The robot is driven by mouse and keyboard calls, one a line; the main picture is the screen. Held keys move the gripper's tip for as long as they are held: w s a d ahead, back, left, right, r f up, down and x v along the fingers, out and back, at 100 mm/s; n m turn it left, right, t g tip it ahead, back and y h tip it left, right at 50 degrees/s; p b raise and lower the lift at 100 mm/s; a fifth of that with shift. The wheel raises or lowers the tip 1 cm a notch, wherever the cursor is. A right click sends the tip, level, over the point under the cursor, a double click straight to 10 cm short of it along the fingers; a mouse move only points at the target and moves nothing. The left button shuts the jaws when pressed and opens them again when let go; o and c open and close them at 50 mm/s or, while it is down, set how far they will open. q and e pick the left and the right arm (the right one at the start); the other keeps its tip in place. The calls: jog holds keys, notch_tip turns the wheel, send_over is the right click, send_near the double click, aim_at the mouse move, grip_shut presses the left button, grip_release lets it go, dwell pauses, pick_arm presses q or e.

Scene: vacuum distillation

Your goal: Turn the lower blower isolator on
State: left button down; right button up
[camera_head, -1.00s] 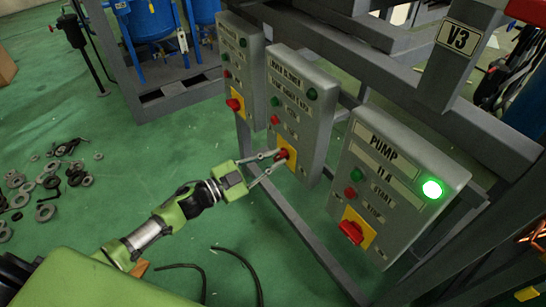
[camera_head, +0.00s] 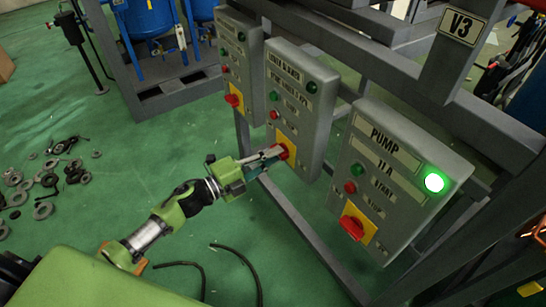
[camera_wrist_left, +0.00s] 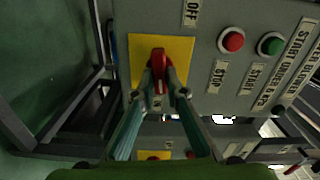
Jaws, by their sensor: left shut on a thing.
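The lower blower box (camera_head: 292,98) is the middle grey panel in the head view, with a yellow plate and red isolator handle (camera_head: 284,151) near its bottom. My left gripper (camera_head: 277,154) reaches it from the left, its two fingers closed about the handle. In the left wrist view, the red handle (camera_wrist_left: 158,62) stands on the yellow plate (camera_wrist_left: 180,48), between the fingertips (camera_wrist_left: 164,88) of my left gripper. An OFF label (camera_wrist_left: 191,12) is above right of the plate. The fingers partly hide the handle. My right gripper is not in view.
The pump 11 A box (camera_head: 392,180), with a lit green lamp (camera_head: 434,183), is close on the right. Another grey box (camera_head: 240,65) with a red handle is on the left. Grey frame beams surround them. Loose rings (camera_head: 45,180) lie on the green floor.

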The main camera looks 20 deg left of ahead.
pick_arm(q)
jog(key=shift+f+m, duration=0.15)
jog(key=shift+m, duration=0.65)
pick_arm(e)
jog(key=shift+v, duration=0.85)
pick_arm(q)
jog(key=c, duration=2)
grip_release()
jog(key=shift+c, duration=0.2)
jog(key=v, duration=1.2)
